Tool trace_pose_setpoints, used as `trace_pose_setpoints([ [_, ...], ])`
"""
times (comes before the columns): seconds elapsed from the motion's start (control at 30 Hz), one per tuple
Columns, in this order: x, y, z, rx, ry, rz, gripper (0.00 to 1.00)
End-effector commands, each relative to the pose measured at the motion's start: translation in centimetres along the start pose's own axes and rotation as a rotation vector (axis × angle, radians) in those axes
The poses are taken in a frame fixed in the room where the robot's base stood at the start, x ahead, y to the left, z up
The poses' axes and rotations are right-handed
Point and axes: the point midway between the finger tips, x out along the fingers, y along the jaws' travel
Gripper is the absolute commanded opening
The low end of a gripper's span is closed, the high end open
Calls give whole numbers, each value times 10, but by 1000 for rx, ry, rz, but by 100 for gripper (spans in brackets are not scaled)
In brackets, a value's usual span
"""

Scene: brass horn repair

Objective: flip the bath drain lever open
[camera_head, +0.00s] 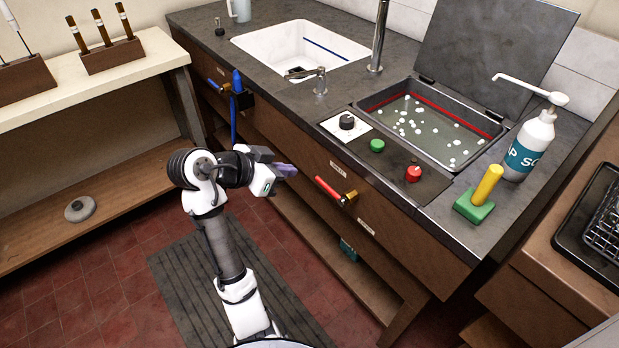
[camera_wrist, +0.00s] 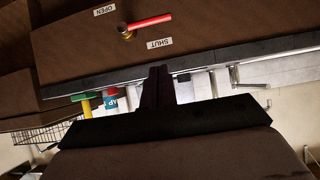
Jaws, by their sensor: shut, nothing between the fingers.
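The drain lever is a red handle (camera_head: 330,188) on a brass valve (camera_head: 349,198) on the wooden front below the bubbly tank. In the head view the handle points left from its pivot. In the upside-down wrist view the red handle (camera_wrist: 150,22) points right. The SHUT label (camera_wrist: 160,43) is on the counter-edge side of the handle, and the OPEN label (camera_wrist: 104,10) is on the other side of the pivot. My gripper (camera_head: 288,170) is shut and empty, left of the handle and apart from it. Its dark fingers (camera_wrist: 157,75) show in the wrist view.
A blue-handled valve (camera_head: 237,84) is further left on the front. The counter above holds the tank (camera_head: 425,130) with its lid raised, green (camera_head: 377,146) and red (camera_head: 413,174) buttons, a soap bottle (camera_head: 531,145) and a green-based brush (camera_head: 474,209). A low shelf runs below.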

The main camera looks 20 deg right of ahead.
Motion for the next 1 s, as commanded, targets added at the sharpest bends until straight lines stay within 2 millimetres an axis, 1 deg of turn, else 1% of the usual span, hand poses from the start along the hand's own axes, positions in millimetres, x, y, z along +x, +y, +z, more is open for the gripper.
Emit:
trace_pose_setpoints([
  [0.17, 20, 1, -1, -1, -2, 5, 0],
  [0.5, 92, 1, -2, -2, -2, 5, 0],
  [0.57, 102, 1, 0, -2, -2, 4, 0],
  [0.6, 106, 1, 7, -6, -2, 4, 0],
  [0.7, 116, 1, 17, -4, -2, 2, 0],
  [0.83, 124, 0, 25, -2, -1, 0, 0],
  [1.0, 127, 0, 28, 0, 0, -1, 0],
])
